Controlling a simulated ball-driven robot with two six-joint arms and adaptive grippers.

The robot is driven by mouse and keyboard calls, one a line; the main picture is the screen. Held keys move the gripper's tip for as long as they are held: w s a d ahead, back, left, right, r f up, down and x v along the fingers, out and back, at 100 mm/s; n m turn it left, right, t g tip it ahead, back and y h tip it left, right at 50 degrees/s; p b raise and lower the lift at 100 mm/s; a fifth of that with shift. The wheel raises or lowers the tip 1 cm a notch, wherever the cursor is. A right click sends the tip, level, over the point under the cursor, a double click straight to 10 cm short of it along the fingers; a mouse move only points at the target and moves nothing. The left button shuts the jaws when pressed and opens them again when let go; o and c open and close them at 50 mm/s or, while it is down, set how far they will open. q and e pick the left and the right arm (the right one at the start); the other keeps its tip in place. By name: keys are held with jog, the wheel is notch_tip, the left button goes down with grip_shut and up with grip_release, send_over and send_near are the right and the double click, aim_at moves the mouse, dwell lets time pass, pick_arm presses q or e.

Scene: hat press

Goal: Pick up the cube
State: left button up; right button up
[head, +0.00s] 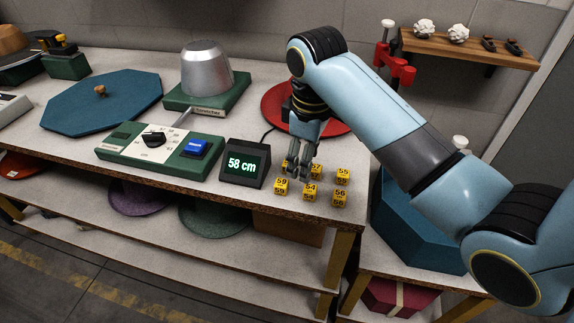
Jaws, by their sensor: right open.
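Several small yellow numbered cubes stand in a group near the table's front right edge. In front are the cube marked 59 (281,187), the cube marked 54 (310,192) and the cube marked 56 (339,197). Behind them are the cube marked 57 (317,170) and the cube marked 55 (343,176). My right gripper (297,174) points down at the left of the group, just behind the cubes 59 and 54, with its jaws open. Its fingers hide the back left of the group. I cannot tell whether a cube is between the fingers. My left gripper is not in view.
A display reading 58 cm (243,163) stands left of the cubes. A green control panel (160,150), a metal hat block (207,69) and a blue octagonal lid (103,100) lie further left. A red disc (275,105) is behind the gripper. The table's front edge (200,187) is close.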

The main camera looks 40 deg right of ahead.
notch_tip(320, 180, up, 4)
jog(key=n, duration=0.2)
send_over(286, 162)
jog(key=shift+g, duration=0.4)
notch_tip(286, 162, down, 10)
jog(key=shift+f, duration=0.1)
jog(key=c, duration=0.8)
jog(key=shift+c, duration=0.2)
